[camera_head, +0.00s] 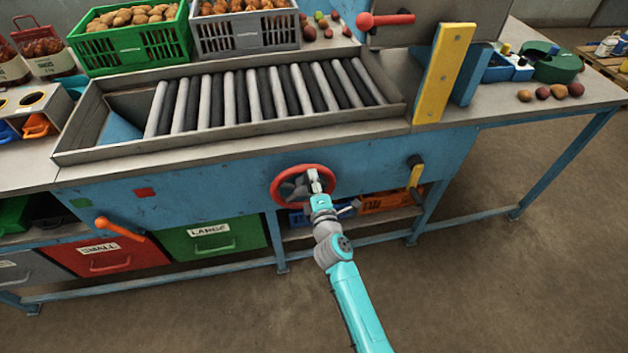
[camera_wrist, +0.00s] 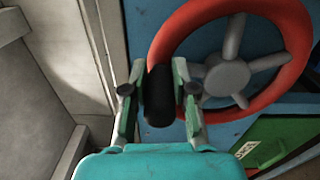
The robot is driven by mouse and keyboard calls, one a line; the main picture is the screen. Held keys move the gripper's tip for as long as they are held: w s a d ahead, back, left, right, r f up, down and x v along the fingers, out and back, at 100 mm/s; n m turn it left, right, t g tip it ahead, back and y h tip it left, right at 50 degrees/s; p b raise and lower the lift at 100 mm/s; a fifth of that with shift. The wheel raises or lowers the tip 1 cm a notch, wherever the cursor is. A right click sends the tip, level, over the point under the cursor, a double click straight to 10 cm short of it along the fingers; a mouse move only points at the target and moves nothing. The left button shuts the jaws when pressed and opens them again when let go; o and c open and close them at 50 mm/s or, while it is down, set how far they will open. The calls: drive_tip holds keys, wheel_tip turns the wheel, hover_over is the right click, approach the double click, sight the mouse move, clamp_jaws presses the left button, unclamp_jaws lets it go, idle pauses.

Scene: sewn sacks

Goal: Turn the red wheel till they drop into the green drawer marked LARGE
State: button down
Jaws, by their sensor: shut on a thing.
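The red wheel (camera_head: 275,187) stands on the blue front of the sorting bench, with grey spokes and a grey hub. In the wrist view its red rim (camera_wrist: 298,42) curves around the hub. My gripper (camera_head: 315,180) is at the wheel. In the wrist view my gripper (camera_wrist: 159,88) is shut on a black knob (camera_wrist: 158,105) beside the rim. The green drawer (camera_head: 230,243) marked LARGE is shut below the bench, left of the wheel. It partly shows in the wrist view (camera_wrist: 285,132). No loose items show on the rollers (camera_head: 250,95).
An orange-handled lever (camera_head: 118,229) and the red SMALL drawer (camera_head: 95,262) are to the left. A yellow-handled lever (camera_head: 416,176) is right of the wheel. A green crate (camera_head: 125,50) of potatoes stands at the back. The floor (camera_head: 480,290) to the right is clear.

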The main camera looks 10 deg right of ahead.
drive_tip(key=shift+s+f, duration=0.15)
drive_tip(key=shift+f, duration=0.4)
drive_tip(key=c, duration=0.9)
unclamp_jaws()
drive_tip(key=shift+r, duration=0.15)
drive_tip(key=shift+r, duration=0.1)
drive_tip(key=s, duration=1.2)
